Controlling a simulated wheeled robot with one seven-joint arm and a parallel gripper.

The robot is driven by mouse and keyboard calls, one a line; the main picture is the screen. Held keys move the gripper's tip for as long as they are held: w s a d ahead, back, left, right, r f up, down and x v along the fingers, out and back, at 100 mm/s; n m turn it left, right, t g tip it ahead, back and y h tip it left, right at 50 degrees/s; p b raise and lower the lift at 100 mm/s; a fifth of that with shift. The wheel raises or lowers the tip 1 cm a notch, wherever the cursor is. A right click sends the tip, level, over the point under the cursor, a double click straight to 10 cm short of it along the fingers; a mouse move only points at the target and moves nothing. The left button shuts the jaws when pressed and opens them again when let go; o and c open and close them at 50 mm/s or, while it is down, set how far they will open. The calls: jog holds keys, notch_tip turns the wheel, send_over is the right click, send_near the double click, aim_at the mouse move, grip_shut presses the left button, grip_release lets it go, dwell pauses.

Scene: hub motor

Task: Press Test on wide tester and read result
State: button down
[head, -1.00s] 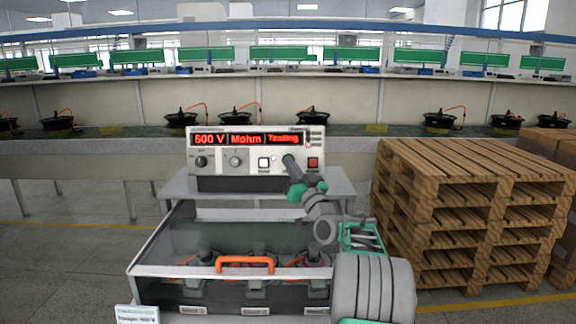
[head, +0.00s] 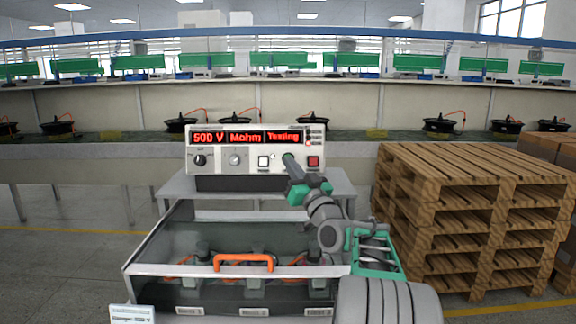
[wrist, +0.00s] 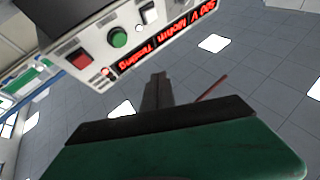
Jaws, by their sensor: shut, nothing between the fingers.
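The wide tester (head: 220,166) stands on a grey stand. Its red display (head: 245,137) reads "500 V", "Mohm" and "Testing". It also shows in the wrist view (wrist: 160,42), tilted. A red lamp is lit beside the display there. On its panel are a white switch (wrist: 148,12), a round green button (wrist: 119,38) and a red button (wrist: 80,60). My gripper (wrist: 157,78) is shut and empty, its fingertips apart from the green button in the wrist view. In the head view my gripper (head: 291,168) overlaps the panel between the white and red buttons.
A clear-lidded case (head: 160,250) with an orange handle (head: 244,262) stands in front of the tester, with several units inside. Stacked wooden pallets (head: 470,165) stand at the right. A long bench with black hub motors (head: 235,120) runs behind. Floor is open at the left.

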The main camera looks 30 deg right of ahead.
jog(key=shift+s+a+r+b, duration=0.25)
jog(key=shift+s+a, duration=0.1)
jog(key=shift+s, duration=0.25)
jog(key=shift+s+a+r+b, duration=0.1)
jog(key=shift+s+a+b, duration=0.1)
jog(key=shift+s+a, duration=0.25)
